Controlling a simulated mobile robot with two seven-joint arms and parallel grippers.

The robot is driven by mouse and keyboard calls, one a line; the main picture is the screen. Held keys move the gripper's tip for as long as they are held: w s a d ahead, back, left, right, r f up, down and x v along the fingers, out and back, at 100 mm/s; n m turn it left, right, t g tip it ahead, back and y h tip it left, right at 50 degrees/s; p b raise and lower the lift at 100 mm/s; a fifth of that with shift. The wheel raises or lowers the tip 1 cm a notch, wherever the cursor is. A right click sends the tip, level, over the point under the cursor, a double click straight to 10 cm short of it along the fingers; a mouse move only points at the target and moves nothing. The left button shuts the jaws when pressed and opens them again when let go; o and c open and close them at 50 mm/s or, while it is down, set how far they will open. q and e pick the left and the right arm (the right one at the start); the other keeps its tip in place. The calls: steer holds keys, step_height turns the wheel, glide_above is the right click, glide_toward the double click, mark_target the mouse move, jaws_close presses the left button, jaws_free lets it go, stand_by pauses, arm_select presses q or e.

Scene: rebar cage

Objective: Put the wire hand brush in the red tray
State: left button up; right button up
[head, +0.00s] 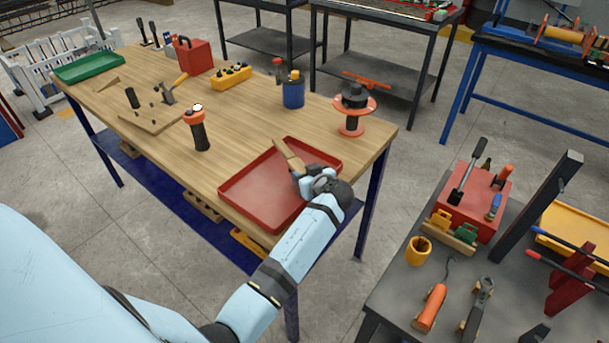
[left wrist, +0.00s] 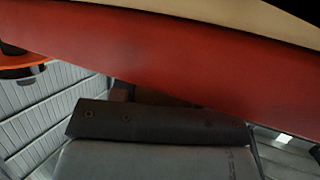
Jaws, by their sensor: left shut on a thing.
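The red tray (head: 258,190) lies at the near right corner of the wooden workbench, and its red surface fills much of the left wrist view (left wrist: 150,62). My left gripper (head: 303,182) is shut on the wire hand brush (head: 287,156), over the tray's right part. The brush's tan wooden handle sticks out up and left from the jaws; its bristles are hidden. I cannot tell whether the brush touches the tray floor. A tan strip crosses the top of the left wrist view; I cannot tell what it is. My right gripper is out of view.
An orange spool (head: 351,108) stands beyond the tray and a black-and-orange flashlight (head: 198,128) to its left. A blue cup (head: 293,92) holds tools. The workbench (head: 240,138) is clear just behind the tray. A grey cart (head: 390,285) with tools stands at right.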

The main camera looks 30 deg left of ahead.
arm_select(q)
steer(key=shift+f+b, duration=0.5)
steer(key=shift+f, duration=0.1)
steer(key=o, duration=0.9)
steer(key=shift+o, duration=0.4)
steer(key=shift+s+f, duration=0.1)
steer(key=shift+f, duration=0.05)
